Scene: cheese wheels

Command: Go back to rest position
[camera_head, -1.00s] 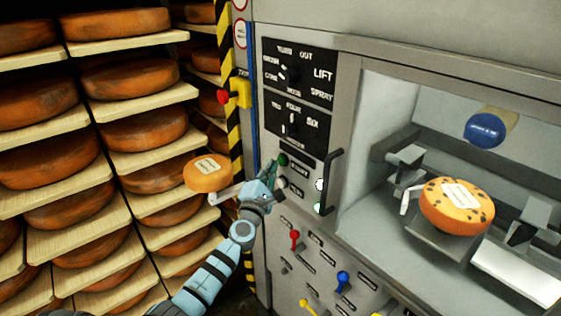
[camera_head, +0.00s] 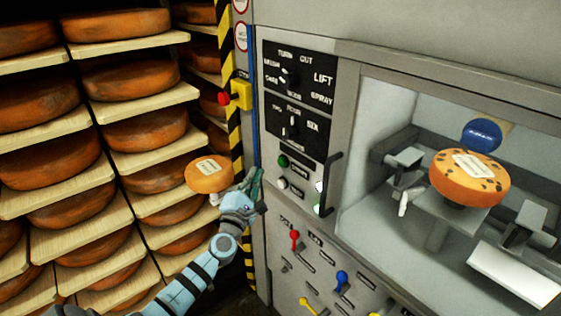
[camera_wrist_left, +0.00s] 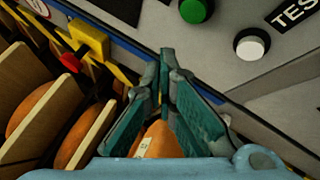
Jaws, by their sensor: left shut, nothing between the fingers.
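My left gripper (camera_head: 254,184) is in front of the machine's left edge in the head view, below and left of the green button (camera_head: 283,161) and white button (camera_head: 282,183). In the left wrist view its teal fingers (camera_wrist_left: 165,58) are closed together at the tips with nothing between them. The green button (camera_wrist_left: 193,10) and white button (camera_wrist_left: 251,44) lie beyond and to the right of the fingertips there, apart from them. A small orange cheese wheel with a pale label (camera_head: 209,174) is just left of the gripper. My right gripper is not in view.
A speckled cheese wheel (camera_head: 470,178) sits on a raised support in the machine chamber, close under the blue-ended cylinder (camera_head: 482,135). A vertical handle (camera_head: 329,185) and coloured levers stick out from the panel. Loaded cheese shelves (camera_head: 140,93) fill the left.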

